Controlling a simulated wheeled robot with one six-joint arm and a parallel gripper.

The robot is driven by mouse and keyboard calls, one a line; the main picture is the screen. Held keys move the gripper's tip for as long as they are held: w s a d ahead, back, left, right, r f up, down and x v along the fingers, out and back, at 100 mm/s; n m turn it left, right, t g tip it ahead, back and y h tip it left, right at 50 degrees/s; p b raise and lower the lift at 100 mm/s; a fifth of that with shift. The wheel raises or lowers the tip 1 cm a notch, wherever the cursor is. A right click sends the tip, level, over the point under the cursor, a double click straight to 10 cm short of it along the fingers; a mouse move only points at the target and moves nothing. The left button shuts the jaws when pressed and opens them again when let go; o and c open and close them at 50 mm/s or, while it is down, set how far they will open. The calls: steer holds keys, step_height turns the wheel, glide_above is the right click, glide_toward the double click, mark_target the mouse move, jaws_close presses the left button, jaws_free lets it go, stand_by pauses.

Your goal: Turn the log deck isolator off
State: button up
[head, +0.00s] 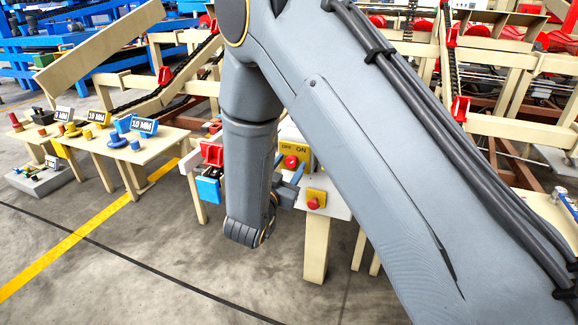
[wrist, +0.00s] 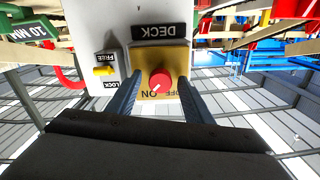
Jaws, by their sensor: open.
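The deck isolator is a red round knob (wrist: 160,79) on a yellow plate (wrist: 147,56) marked ON and OFF, under a black DECK label (wrist: 163,31); the wrist view shows it upside down. A pale mark on the knob seems to point towards ON. In the head view the knob (head: 291,161) and plate (head: 303,149) are partly hidden by my arm. My gripper (wrist: 158,82) is open, its two blue-grey fingers on either side of the knob. I cannot tell whether they touch it. The fingers also show in the head view (head: 288,167).
A yellow lever (wrist: 104,71) between FREE and LOCK sits beside the plate. Floor at front left is clear.

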steer(key=c, duration=1.1)
steer(key=shift+o, duration=0.2)
steer(key=shift+n+p, duration=0.3)
steer(key=shift+p, duration=0.05)
steer(key=n+p, duration=0.3)
steer(key=shift+r, duration=0.15)
steer(key=n+p, duration=0.3)
steer(key=n, duration=0.2)
steer(key=n+p, duration=0.2)
steer(key=n, duration=0.2)
steer(key=shift+n+p, duration=0.3)
steer(key=shift+p, duration=0.05)
steer(key=shift+a+n+p, duration=0.1)
steer(key=shift+n+p, duration=0.75)
steer(key=shift+n, duration=1.45)
